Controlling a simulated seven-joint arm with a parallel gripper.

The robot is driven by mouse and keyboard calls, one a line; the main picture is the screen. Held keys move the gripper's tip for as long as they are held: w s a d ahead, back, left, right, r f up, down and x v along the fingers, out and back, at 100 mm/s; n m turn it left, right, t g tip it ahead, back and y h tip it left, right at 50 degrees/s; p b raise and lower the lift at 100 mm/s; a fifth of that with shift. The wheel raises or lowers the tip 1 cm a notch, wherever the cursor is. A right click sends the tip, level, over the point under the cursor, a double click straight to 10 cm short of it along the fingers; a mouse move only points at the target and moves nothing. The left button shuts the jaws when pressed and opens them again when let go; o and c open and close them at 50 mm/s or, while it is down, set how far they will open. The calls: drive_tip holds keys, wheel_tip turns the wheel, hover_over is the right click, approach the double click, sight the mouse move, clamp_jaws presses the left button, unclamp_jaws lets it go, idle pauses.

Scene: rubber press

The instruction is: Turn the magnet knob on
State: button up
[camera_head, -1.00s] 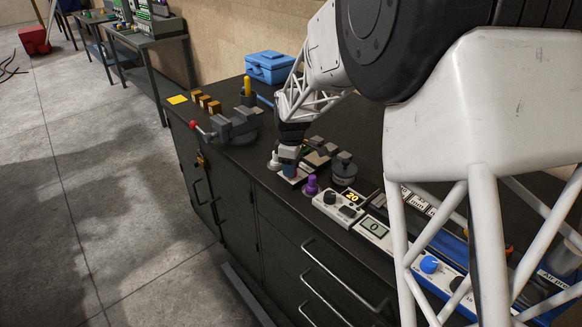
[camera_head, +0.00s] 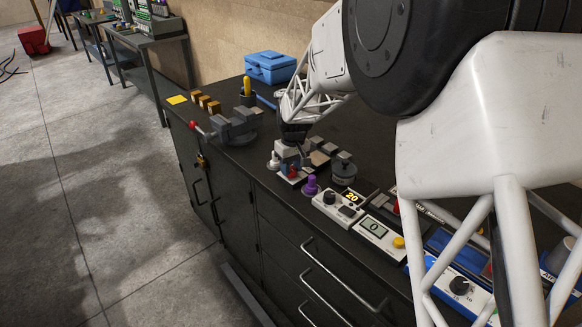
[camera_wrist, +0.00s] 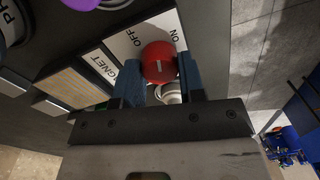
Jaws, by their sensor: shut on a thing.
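The red magnet knob (camera_wrist: 158,58) sits between the two blue fingers of my gripper (camera_wrist: 159,68) in the wrist view. My gripper is shut on it. The knob stands at a pale plate (camera_wrist: 110,48) printed OFF, ON and part of the word MAGNET. A short white line shows on the knob, running nearly up and down in the picture. Which label it points to, I cannot tell. In the head view, the red knob (camera_head: 292,171) shows at the front edge of the black bench, with my gripper (camera_head: 295,162) at it.
A white-topped post (camera_head: 273,160) stands close to the left. A grey vise (camera_head: 233,126) and a blue case (camera_head: 270,67) are farther back.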

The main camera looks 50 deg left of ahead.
sight(293, 168)
drive_tip(key=m, duration=0.3)
drive_tip(key=shift+m, duration=0.4)
drive_tip(key=m, duration=0.4)
drive_tip(key=shift+m, duration=0.3)
drive_tip(key=o, duration=0.9)
drive_tip(key=shift+d, duration=0.1)
drive_tip(key=shift+w+d+r, duration=0.1)
drive_tip(key=shift+r, duration=1.85)
drive_tip(key=shift+w+d+r, duration=0.1)
drive_tip(key=shift+r, duration=1.85)
